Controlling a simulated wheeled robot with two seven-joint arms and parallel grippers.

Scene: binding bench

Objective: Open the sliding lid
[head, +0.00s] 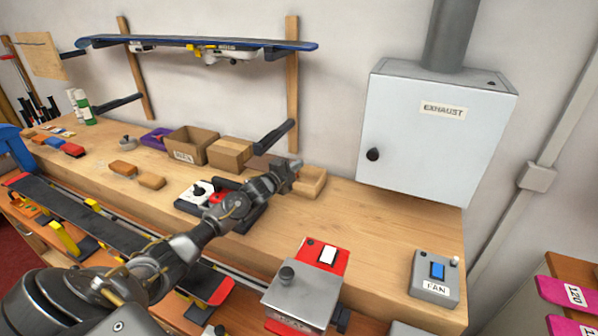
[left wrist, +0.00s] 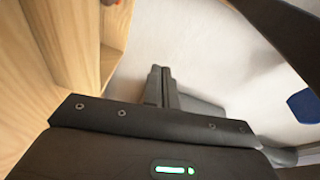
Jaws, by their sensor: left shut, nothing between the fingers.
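A light wooden box (head: 312,183) stands on the bench near the wall, and its right part shows beside my left gripper. A flat darker brown piece (head: 258,164) lies just left of it; I cannot tell whether this is the sliding lid. My left gripper (head: 290,166) is at the box, its fingers shut with nothing between them, and it hides part of the box. In the left wrist view the shut fingers (left wrist: 160,84) point toward the pale wall, with wooden surfaces at the left. Contact with the box cannot be told. My right gripper is out of view.
Cardboard boxes (head: 192,147) stand left of the wooden box. A dark tray with a red and white item (head: 208,194) lies under my left arm. A red and grey device (head: 303,292) and a fan switch (head: 436,276) are nearer. The exhaust cabinet (head: 432,140) hangs at right.

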